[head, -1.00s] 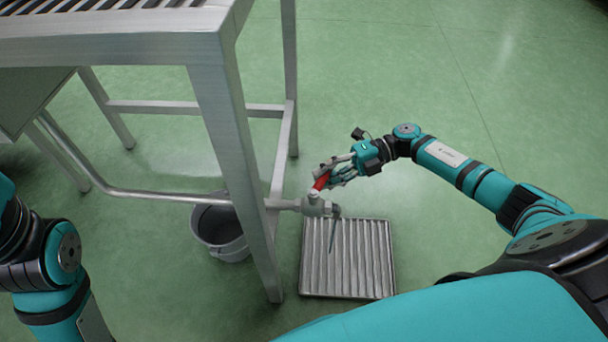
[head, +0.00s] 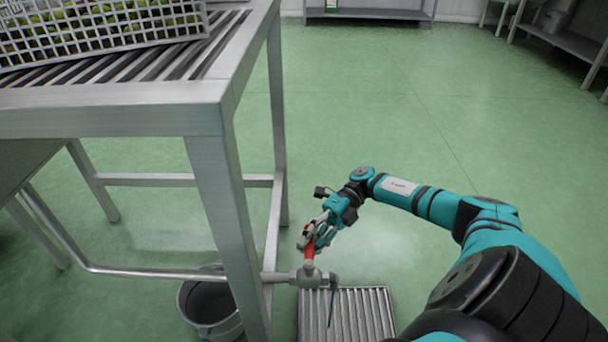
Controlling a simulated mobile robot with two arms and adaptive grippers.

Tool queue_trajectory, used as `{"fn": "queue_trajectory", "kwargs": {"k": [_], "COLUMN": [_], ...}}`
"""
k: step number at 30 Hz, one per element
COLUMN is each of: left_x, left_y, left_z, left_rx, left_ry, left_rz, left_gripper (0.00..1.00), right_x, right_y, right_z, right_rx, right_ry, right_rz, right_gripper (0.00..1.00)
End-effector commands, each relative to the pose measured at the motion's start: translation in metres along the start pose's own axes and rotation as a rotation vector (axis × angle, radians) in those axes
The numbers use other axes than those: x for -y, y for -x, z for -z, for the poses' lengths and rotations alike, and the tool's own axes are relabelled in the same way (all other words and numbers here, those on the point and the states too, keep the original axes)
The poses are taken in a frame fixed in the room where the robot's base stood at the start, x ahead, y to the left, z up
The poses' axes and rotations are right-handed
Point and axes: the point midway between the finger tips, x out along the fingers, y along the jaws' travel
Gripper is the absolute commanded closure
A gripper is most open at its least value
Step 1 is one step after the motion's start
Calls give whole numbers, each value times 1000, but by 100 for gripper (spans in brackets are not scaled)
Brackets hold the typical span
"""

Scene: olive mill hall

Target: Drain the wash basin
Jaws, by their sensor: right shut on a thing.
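The drain valve (head: 308,279) sits at the end of a metal pipe (head: 150,273) that runs under the steel stand. Its red handle (head: 309,250) points up from the valve body. My right gripper (head: 308,240) is shut on the red handle, and its fingers hide the handle's top. A thin grey streak, which looks like water, drops from the valve outlet (head: 333,281) over a floor grate (head: 365,312). The wash basin (head: 25,162) shows only as a grey side under the stand at the left. Its inside is hidden. My left gripper is out of view.
The steel stand (head: 160,122) has a slatted top with a white crate (head: 110,42) of green olives on it. Its near leg stands close left of the valve. A grey bucket (head: 205,305) sits under the pipe. The green floor at right is clear.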

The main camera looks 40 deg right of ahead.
Motion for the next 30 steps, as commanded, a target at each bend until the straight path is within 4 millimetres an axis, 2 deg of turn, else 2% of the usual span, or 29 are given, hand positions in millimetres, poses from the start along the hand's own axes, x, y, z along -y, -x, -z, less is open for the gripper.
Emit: {"fn": "queue_trajectory", "kwargs": {"k": [6, 7, 9, 18, 20, 30], "left_x": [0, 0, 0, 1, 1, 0], "left_y": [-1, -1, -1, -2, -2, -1], "left_z": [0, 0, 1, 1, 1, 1], "left_rx": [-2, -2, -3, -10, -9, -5], "left_ry": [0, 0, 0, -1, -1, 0], "left_rz": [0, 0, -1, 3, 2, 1], "left_gripper": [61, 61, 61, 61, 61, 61], "right_x": [-3, -3, -3, -1, -1, -2], "right_y": [0, 0, 0, 2, 8, 60], "right_z": [-1, -1, -1, -1, -1, -2], "right_rx": [1, 1, 0, 1, 1, 3], "right_ry": [3, 3, 3, 1, 1, 2], "right_rz": [-6, -6, -5, -2, -1, -3], "right_gripper": [100, 84, 76, 76, 76, 76]}}
